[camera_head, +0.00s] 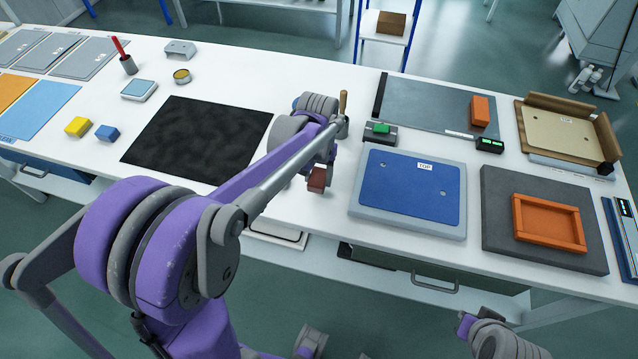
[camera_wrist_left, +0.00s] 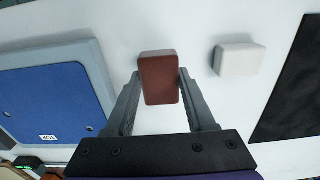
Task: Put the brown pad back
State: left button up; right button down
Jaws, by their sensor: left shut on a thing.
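The brown pad (camera_head: 316,181) is a small reddish-brown block. My left gripper (camera_head: 319,167) is shut on it, above the white table between the black mat and the blue panel. In the left wrist view the brown pad (camera_wrist_left: 159,80) sits between the two grey fingertips. A white block (camera_wrist_left: 239,59) lies on the table beside it in that view; my arm hides it in the head view. Part of my right arm shows at the bottom right of the head view, but its fingertips cannot be made out.
The blue panel (camera_head: 408,185) on its grey plate lies right of the gripper. A black mat (camera_head: 190,140) lies to the left. A green-topped block (camera_head: 381,129), an orange frame (camera_head: 549,224) on a dark slab and a wooden-walled fixture (camera_head: 561,128) stand further right. Yellow (camera_head: 78,126) and blue blocks (camera_head: 107,133) are at left.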

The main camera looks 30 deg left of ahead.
aim_at(318, 185)
pick_arm(q)
jog(key=shift+w+f, duration=0.1)
jog(key=shift+f, duration=1.9)
jog(key=shift+f, duration=0.1)
jog(key=o, duration=1.2)
